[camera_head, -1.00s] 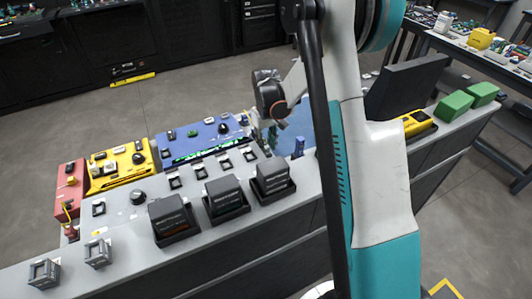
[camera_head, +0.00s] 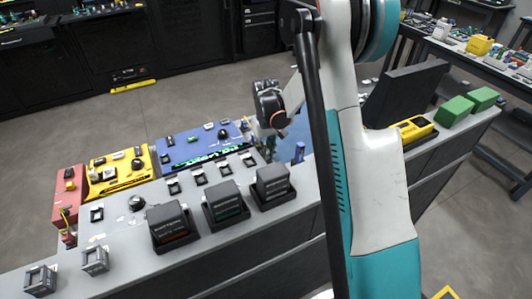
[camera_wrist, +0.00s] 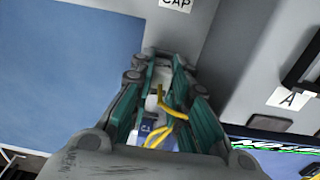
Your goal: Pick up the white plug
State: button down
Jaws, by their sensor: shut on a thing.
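In the wrist view, my gripper (camera_wrist: 158,62) has its green fingers closed around a white plug (camera_wrist: 151,103). Only part of the plug shows between the fingers. A yellow cable (camera_wrist: 174,108) loops beside it, and a small blue and white piece with lettering (camera_wrist: 146,128) shows lower between the fingers. In the head view, my gripper (camera_head: 266,140) is small and partly hidden, over the bench between the blue panel and the blue mat. The plug cannot be made out there.
The grey bench (camera_head: 120,232) carries a blue panel (camera_head: 190,150), a yellow panel (camera_head: 112,180), a red panel (camera_head: 68,185) and several dark boxes. A blue mat (camera_wrist: 60,80) lies left in the wrist view. A "CAP" label (camera_wrist: 175,4) and an "A" label (camera_wrist: 290,98) show there.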

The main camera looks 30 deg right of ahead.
notch_tip(320, 180, up, 20)
jog(key=p, duration=0.6)
jog(key=shift+f, duration=0.25)
